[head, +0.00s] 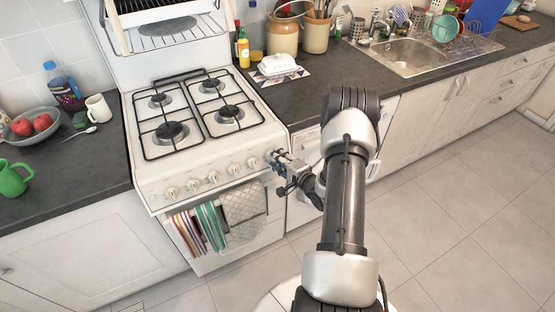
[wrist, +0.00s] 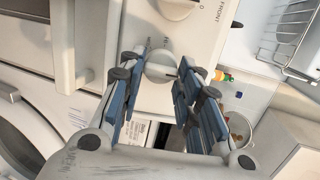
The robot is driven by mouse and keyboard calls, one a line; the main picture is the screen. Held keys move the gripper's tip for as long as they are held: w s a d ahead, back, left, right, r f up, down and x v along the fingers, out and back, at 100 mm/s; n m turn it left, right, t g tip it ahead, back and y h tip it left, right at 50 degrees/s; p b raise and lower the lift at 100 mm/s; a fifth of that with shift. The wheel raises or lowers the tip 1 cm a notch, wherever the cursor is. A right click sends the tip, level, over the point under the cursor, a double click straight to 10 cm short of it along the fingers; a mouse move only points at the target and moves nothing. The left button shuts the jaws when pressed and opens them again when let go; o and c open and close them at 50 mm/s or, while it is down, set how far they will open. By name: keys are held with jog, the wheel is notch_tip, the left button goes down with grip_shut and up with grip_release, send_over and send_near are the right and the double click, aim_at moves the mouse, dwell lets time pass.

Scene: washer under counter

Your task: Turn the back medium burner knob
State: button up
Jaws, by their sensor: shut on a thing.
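The white stove (head: 150,180) has a row of several white knobs along its front panel. My gripper (head: 277,160) is at the right end of this row, and its fingers hide most of the rightmost knob there. In the wrist view, the round white knob (wrist: 160,68) sits between the two blue-padded fingers of my gripper (wrist: 165,72), which are shut on it. A neighbouring knob (wrist: 177,7) shows at the top, beside the printed word FRONT. I cannot read the full marking of the held knob.
Striped towels (head: 200,229) and a checked cloth (head: 242,208) hang on the oven front below the knobs. The washer (wrist: 18,135) stands under the counter right of the stove. A butter dish (head: 279,66) and bottles are on the counter. The floor in front is clear.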

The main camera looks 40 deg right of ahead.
jog(key=o, duration=1)
jog(key=shift+o, duration=0.2)
jog(key=v, duration=1.2)
